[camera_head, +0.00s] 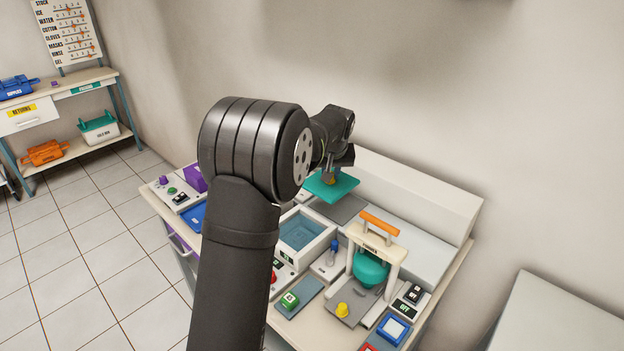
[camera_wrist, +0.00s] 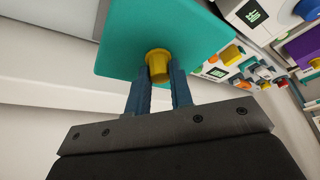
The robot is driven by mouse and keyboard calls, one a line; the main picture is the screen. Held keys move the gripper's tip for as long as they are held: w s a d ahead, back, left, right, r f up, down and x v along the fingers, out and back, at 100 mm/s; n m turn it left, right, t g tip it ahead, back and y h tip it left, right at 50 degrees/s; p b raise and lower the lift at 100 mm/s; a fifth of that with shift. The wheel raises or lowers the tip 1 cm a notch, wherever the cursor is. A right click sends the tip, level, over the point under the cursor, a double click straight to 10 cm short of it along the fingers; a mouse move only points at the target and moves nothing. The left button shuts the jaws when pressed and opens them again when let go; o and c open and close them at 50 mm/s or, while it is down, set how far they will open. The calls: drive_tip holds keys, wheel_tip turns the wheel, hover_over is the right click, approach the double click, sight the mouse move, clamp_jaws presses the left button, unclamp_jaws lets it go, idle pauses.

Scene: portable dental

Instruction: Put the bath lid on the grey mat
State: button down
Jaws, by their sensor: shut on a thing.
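The bath lid is a flat teal plate (camera_head: 345,187) with a yellow knob. It also fills the upper middle of the wrist view (camera_wrist: 118,40). My gripper (camera_head: 330,178) is shut on the yellow knob, with its two blue-grey fingers on either side of it in the wrist view (camera_wrist: 158,72). The lid looks roughly level and appears above a dark grey mat (camera_head: 348,209) at the back of the bench. The lid covers part of the mat in the head view. The gap between them is hard to judge.
The open bath (camera_head: 302,231) with blue water stands in front of the mat. A white press-like stand (camera_head: 376,242) with an orange handle and a teal bowl is to the right. A white raised back panel (camera_head: 420,195) runs behind. Small control boxes (camera_head: 178,192) sit at the left.

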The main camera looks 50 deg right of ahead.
sight(340, 177)
drive_tip(key=d, duration=0.1)
drive_tip(key=d+f, duration=0.1)
drive_tip(key=d, duration=0.2)
drive_tip(key=shift+s+f, duration=0.25)
drive_tip(key=shift+f, duration=3.55)
drive_tip(key=shift+f, duration=0.1)
drive_tip(key=c, duration=1.2)
unclamp_jaws()
drive_tip(key=v, duration=1.7)
drive_tip(key=shift+s+r, duration=0.1)
drive_tip(key=shift+r, duration=0.1)
